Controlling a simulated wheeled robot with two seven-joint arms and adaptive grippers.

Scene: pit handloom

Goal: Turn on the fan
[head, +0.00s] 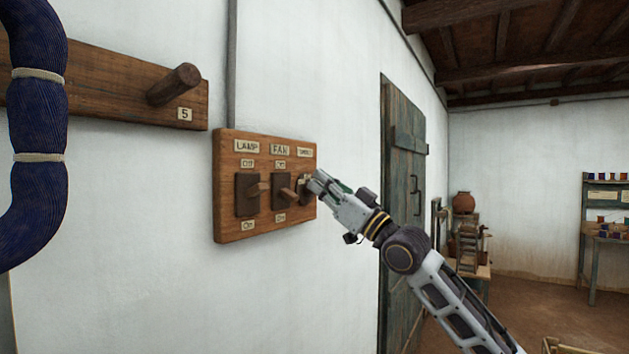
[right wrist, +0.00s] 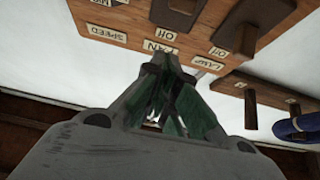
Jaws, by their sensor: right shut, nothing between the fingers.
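A wooden switch board (head: 228,190) is fixed to the white wall, with LAMP, FAN and a third switch side by side. Each of the first two has an Off label above and an On label below. The fan switch (head: 288,194) is the middle one; its short wooden lever sticks out, and I cannot tell its exact setting. My right gripper (head: 316,184) is shut and empty in front of the board's right side, partly hiding the third switch. In the right wrist view its fingertips (right wrist: 173,62) appear by the FAN label (right wrist: 157,47), upside down. My left gripper is out of view.
A wooden rail with a peg (head: 174,84) marked 5 and a thick hank of blue yarn (head: 38,110) are at the left. A grey-green door (head: 402,200) stands beyond my arm. Shelves (head: 605,210) are far right. The wall below the board is clear.

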